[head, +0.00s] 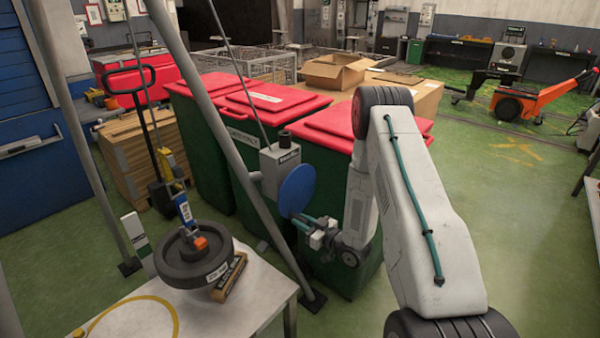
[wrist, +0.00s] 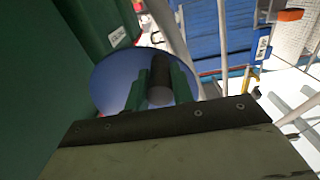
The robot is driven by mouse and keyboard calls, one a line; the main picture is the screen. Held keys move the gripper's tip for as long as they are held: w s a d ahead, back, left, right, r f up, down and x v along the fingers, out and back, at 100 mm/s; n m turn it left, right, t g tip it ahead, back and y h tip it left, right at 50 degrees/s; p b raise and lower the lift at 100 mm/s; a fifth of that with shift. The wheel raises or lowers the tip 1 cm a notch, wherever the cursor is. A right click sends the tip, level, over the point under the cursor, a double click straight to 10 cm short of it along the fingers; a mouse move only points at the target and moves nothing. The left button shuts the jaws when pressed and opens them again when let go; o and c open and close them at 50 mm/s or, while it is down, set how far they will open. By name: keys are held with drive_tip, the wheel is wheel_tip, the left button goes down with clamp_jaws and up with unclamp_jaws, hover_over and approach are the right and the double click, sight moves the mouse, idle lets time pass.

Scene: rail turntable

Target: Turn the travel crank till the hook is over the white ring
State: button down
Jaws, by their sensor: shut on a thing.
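The travel crank is a blue disc (head: 297,190) on the side of a grey box (head: 280,166) on a slanted pole. My gripper (head: 312,224) is at the disc's lower edge. In the wrist view its two green fingers (wrist: 160,88) are closed around a dark handle (wrist: 159,72) in front of the blue disc (wrist: 108,82). The hook hangs at the left under a blue and yellow block (head: 183,209), just above a black round weight (head: 193,262); I cannot tell whether it is attached. I can make out a yellow ring, but no white ring.
The yellow ring (head: 92,327) is on the pale table (head: 262,300) at the front left. A wooden block (head: 231,279) lies beside the weight. Green bins with red lids (head: 330,122) stand close behind the crank. The green floor at right is open.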

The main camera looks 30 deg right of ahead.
drive_tip(key=shift+w+r, duration=0.1)
drive_tip(key=shift+r, duration=0.15)
drive_tip(key=shift+w+d+f, duration=0.3)
drive_tip(key=shift+d+f, duration=0.35)
drive_tip(key=shift+d, duration=0.2)
drive_tip(key=shift+d+f, duration=0.1)
drive_tip(key=shift+d+f, duration=0.1)
drive_tip(key=shift+d, duration=0.05)
drive_tip(key=shift+w+d+f, duration=0.1)
drive_tip(key=shift+w+d, duration=0.05)
drive_tip(key=shift+d, duration=0.3)
drive_tip(key=shift+w+d+f, duration=0.1)
drive_tip(key=shift+w+d, duration=0.05)
drive_tip(key=shift+d, duration=0.3)
drive_tip(key=c, duration=1)
unclamp_jaws()
drive_tip(key=shift+r, duration=0.1)
drive_tip(key=shift+a, duration=0.1)
